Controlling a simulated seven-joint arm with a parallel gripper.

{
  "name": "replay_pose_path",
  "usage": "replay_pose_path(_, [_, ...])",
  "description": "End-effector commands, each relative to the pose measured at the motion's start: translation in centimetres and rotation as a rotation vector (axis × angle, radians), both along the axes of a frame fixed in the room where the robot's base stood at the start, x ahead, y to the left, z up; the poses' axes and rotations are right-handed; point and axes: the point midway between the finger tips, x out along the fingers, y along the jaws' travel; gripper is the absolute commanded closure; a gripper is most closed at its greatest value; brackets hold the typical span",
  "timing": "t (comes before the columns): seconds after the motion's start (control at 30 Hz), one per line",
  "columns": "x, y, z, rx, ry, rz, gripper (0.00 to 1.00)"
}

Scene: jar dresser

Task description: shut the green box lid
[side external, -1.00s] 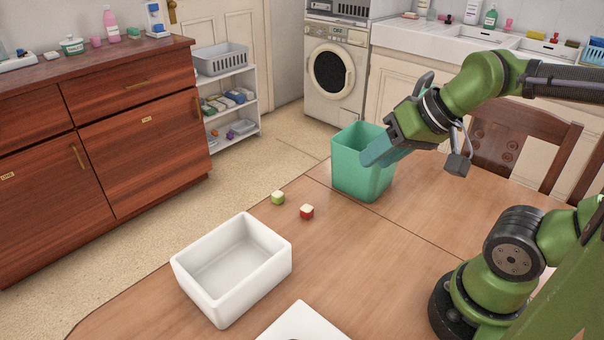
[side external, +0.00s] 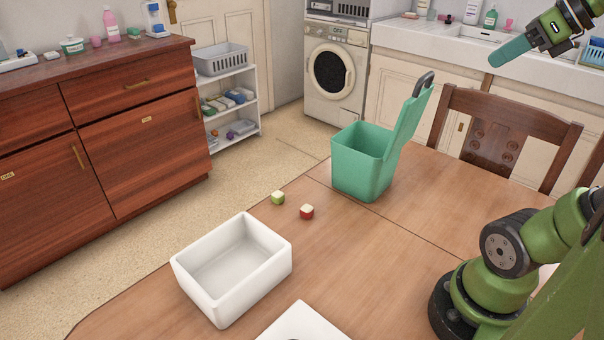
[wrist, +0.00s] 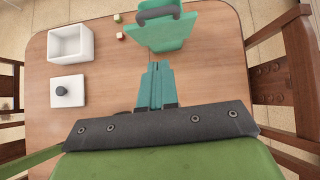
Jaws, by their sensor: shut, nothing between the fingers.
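The green box (side external: 362,165) stands on the table in the side view, with its lid (side external: 409,108) open and tilted up and back to the right. A dark handle (side external: 424,82) sits at the lid's upper end. In the wrist view the lid (wrist: 167,33) shows at the top with its handle (wrist: 159,13), and hides most of the box. My gripper (side external: 494,58) is raised to the upper right of the lid, apart from it. Its teal fingers are shut and empty, and they also show together in the wrist view (wrist: 157,68).
A white open bin (side external: 232,268) stands on the table, nearer than the box. A green cube (side external: 278,198) and a red cube (side external: 307,212) lie between them. A white lid with a dark knob (wrist: 62,91) lies beside the bin. A wooden chair (side external: 508,125) stands behind the table.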

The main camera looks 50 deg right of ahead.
Motion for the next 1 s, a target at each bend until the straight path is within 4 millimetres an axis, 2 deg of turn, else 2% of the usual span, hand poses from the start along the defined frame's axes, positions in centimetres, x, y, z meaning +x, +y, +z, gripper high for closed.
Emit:
replay_pose_path(0.4, [6.0,0.5,-6.4,0.001,0.003,0.006,1.00])
replay_pose_path(0.63, [9.1,0.6,-6.2,-0.003,0.002,0.006,1.00])
replay_pose_path(1.0, [9.8,0.6,-6.1,-0.002,0.000,0.002,1.00])
